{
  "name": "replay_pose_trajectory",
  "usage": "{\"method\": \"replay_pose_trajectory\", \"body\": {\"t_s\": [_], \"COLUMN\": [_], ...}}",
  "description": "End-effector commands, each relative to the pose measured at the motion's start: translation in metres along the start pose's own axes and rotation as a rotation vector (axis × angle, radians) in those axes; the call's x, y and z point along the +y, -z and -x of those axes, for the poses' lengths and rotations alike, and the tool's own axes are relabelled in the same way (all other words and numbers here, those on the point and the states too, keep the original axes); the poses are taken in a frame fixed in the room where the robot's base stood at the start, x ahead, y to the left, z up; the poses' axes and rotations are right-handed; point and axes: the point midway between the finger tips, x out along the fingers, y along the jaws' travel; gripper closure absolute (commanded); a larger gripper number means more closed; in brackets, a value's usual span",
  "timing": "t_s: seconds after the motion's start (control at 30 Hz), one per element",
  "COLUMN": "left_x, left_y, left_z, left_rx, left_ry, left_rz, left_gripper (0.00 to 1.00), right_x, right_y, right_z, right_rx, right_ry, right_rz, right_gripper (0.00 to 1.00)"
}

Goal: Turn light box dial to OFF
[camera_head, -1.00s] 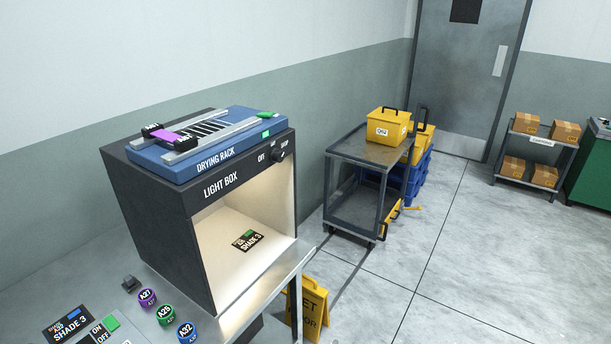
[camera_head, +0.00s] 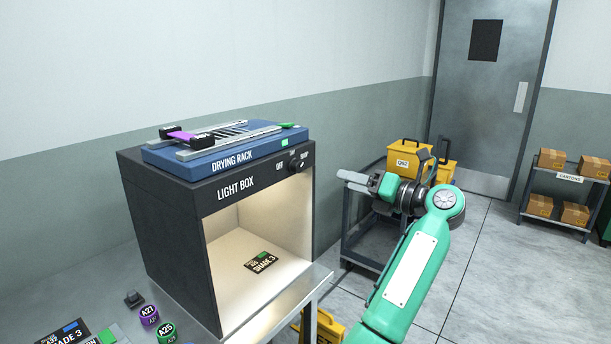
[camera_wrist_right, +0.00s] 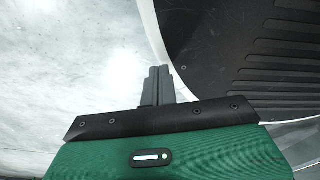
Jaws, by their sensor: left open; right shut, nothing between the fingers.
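The light box (camera_head: 165,215) is a dark cabinet with a lit, cream interior. Its black dial (camera_head: 293,167) sits at the upper right of the front face, with OFF marked to its left and other labels above and to its right. Which mark the dial points to is too small to tell. My left gripper (camera_head: 346,182) is open and empty, right of the dial and apart from it, fingers pointing left. In the right wrist view, my right gripper (camera_wrist_right: 158,72) is shut with nothing in it, over a pale floor.
A blue drying rack (camera_head: 215,150) lies on top of the box. A shade card (camera_head: 262,262) lies inside it. Colored pots (camera_head: 150,315) stand on the bench at lower left. A cart (camera_head: 362,235) with yellow bins (camera_head: 408,153) stands behind my arm.

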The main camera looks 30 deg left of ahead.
Motion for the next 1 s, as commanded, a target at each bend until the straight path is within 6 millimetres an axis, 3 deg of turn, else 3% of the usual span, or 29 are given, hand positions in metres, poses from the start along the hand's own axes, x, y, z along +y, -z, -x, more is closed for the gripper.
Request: {"method": "replay_pose_trajectory", "body": {"t_s": [0.17,0.63,0.8,1.0], "left_x": [0.002,0.003,0.001,0.000], "left_y": [-0.002,-0.002,-0.001,0.000], "left_z": [-0.021,-0.113,-0.130,-0.137], "left_rx": [0.003,-0.001,-0.001,-0.001], "left_ry": [-0.003,-0.005,-0.003,-0.002], "left_rz": [0.001,-0.002,-0.002,-0.002], "left_gripper": [0.49,0.49,0.49,0.49], "right_x": [-0.001,-0.003,-0.003,-0.004], "right_y": [-0.007,-0.041,-0.041,-0.039], "right_z": [0.005,0.021,0.025,0.026], "right_rx": [-0.006,-0.032,-0.030,-0.029], "right_ry": [0.001,0.004,0.005,0.005], "right_rz": [0.001,0.005,0.005,0.005], "right_gripper": [1.00,1.00,1.00,1.00]}}
